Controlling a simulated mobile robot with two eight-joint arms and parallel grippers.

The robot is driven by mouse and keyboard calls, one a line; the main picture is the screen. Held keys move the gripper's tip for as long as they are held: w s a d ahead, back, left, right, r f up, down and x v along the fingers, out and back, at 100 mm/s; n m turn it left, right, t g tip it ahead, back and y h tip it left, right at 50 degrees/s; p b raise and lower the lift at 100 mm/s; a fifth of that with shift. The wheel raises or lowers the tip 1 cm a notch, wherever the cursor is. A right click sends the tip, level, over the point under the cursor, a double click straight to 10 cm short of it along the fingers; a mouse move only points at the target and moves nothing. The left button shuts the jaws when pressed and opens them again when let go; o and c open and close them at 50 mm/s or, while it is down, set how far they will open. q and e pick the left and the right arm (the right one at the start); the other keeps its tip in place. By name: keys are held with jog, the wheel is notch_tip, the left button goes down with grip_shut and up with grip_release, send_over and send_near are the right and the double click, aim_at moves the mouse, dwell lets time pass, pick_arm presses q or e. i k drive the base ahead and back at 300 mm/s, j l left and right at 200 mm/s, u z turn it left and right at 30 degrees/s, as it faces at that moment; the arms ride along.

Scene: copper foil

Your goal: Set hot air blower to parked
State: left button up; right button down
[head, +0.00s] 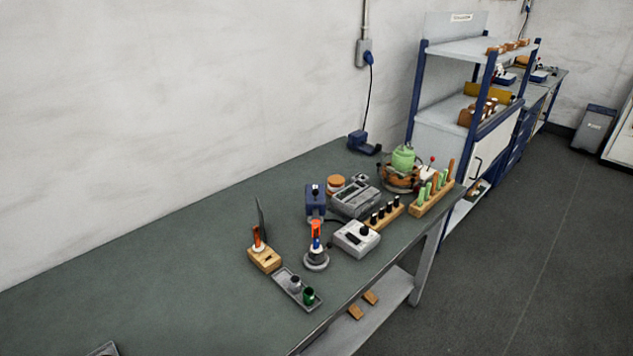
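I cannot tell for certain which item is the hot air blower. A dark blue device (361,143) lies at the back of the bench by the wall, below a cable. A small upright tool with an orange top and blue middle (316,236) stands on a round base near the bench's front. A blue box-like unit (315,198) stands just behind it. A pale control box with a black knob (352,243) sits to the right of the upright tool. Neither of my grippers shows in the head view.
A wooden block (264,259) and a grey tray (286,280) with small vessels stand near the front edge. Wooden racks (432,203), a grey instrument (356,200) and a green-topped pot (403,160) crowd the right end. Blue shelving (416,90) stands beyond.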

aim_at(318, 201)
jog(key=i+l, duration=0.15)
jog(key=l, duration=0.25)
jog(key=i+l+z, duration=0.1)
jog(key=l, duration=0.25)
jog(key=i+l, duration=0.25)
jog(key=l, duration=0.15)
jog(key=i+l, duration=0.15)
jog(key=l, duration=0.2)
jog(key=z, duration=0.05)
